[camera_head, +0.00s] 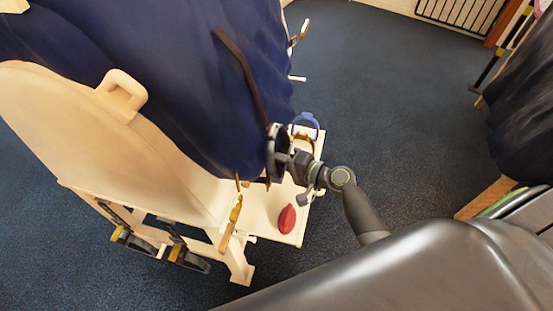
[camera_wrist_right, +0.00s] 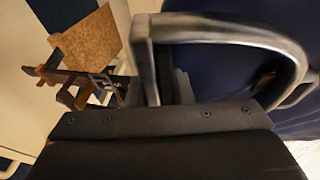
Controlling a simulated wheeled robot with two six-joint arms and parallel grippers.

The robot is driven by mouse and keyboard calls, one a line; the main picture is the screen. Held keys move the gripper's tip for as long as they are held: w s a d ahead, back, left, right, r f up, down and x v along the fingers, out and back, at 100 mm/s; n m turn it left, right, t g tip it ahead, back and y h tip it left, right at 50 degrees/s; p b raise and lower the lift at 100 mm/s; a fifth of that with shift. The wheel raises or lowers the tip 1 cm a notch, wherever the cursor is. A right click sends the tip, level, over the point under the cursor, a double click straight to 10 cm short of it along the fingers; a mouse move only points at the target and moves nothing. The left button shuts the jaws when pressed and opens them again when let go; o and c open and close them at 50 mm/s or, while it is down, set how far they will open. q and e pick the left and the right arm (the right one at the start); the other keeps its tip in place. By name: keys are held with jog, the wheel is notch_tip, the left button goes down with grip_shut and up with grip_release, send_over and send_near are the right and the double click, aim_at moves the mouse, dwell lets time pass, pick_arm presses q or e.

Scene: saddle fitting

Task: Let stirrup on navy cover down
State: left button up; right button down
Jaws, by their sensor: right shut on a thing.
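The navy cover (camera_head: 190,75) drapes over the pale wooden stand (camera_head: 90,130). A brown stirrup strap (camera_head: 240,60) runs down the side of the cover. The grey metal stirrup (camera_head: 271,143) is beside the cover's lower edge, at the strap's lower end. My right gripper (camera_head: 278,167) comes in from the right and is shut on the stirrup. In the right wrist view the stirrup (camera_wrist_right: 225,30) arches just beyond my dark gripper, with the navy cover (camera_wrist_right: 215,75) behind it. The exact grip contact is hidden. My left gripper is not in view.
The stand's lower shelf (camera_head: 262,205) holds a red oval item (camera_head: 287,219). A blue item (camera_head: 308,121) lies close to my right gripper. Straps with buckles (camera_head: 178,255) hang below the stand. Another dark cover (camera_head: 525,130) is at far right. Dark floor (camera_head: 390,100) between is clear.

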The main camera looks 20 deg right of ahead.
jog(key=c, duration=1.3)
grip_release()
pick_arm(q)
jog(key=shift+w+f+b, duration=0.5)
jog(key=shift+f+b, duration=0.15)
jog(key=shift+b, duration=0.6)
pick_arm(e)
jog(key=v, duration=1.7)
jog(key=shift+s+d, duration=0.2)
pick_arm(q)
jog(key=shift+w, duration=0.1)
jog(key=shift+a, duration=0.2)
